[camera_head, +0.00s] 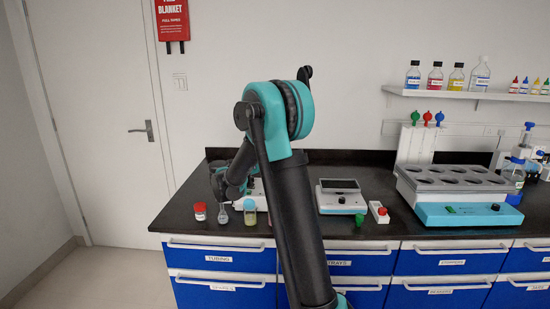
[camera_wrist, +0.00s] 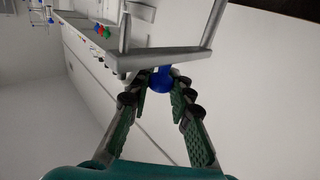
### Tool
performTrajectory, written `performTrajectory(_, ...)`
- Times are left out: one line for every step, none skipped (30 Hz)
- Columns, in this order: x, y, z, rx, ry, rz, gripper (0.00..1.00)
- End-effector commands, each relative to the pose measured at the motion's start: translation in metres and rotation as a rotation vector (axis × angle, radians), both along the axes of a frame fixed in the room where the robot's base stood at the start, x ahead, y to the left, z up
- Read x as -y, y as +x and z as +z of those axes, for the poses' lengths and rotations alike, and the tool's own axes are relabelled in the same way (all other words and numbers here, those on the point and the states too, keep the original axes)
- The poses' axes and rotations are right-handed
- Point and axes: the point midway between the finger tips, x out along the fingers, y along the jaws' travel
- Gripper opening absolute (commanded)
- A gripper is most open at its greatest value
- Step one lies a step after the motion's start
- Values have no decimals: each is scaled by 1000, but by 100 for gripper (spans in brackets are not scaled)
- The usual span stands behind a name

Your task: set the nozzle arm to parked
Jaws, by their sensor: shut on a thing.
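In the wrist view, my gripper (camera_wrist: 159,88) has its two green-padded fingers closing around a small blue knob (camera_wrist: 161,77). The knob sits against a grey bar (camera_wrist: 165,57) with upright rods at its ends; this may be the nozzle arm, but I cannot tell for sure. In the head view, my arm reaches down to the left part of the bench, in front of a white device (camera_head: 262,203) that it largely hides. The blue knob and the contact are not visible there.
On the black bench (camera_head: 385,181) stand a red-capped jar (camera_head: 200,211), a flask (camera_head: 223,217) and a blue-capped vial (camera_head: 250,213) near the front edge. A balance-like device (camera_head: 340,198) and a large block with wells (camera_head: 455,189) stand to the right. A bottle shelf (camera_head: 440,93) hangs above.

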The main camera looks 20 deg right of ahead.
Motion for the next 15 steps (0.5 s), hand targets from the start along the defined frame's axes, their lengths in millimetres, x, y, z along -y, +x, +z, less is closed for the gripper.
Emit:
performTrajectory(-1,0,0,0,1,-3,0)
performTrajectory(-1,0,0,0,1,-4,0)
performTrajectory(-1,0,0,0,1,-5,0)
performTrajectory(-1,0,0,0,1,-6,0)
performTrajectory(-1,0,0,0,1,-6,0)
performTrajectory(-2,0,0,0,1,-6,0)
performTrajectory(-2,0,0,0,1,-6,0)
performTrajectory(-2,0,0,0,1,-5,0)
performTrajectory(-2,0,0,0,1,-5,0)
performTrajectory(-2,0,0,0,1,-5,0)
performTrajectory(-2,0,0,0,1,-5,0)
performTrajectory(-2,0,0,0,1,-5,0)
performTrajectory(-2,0,0,0,1,-4,22)
performTrajectory(-2,0,0,0,1,-4,25)
performTrajectory(-2,0,0,0,1,-4,30)
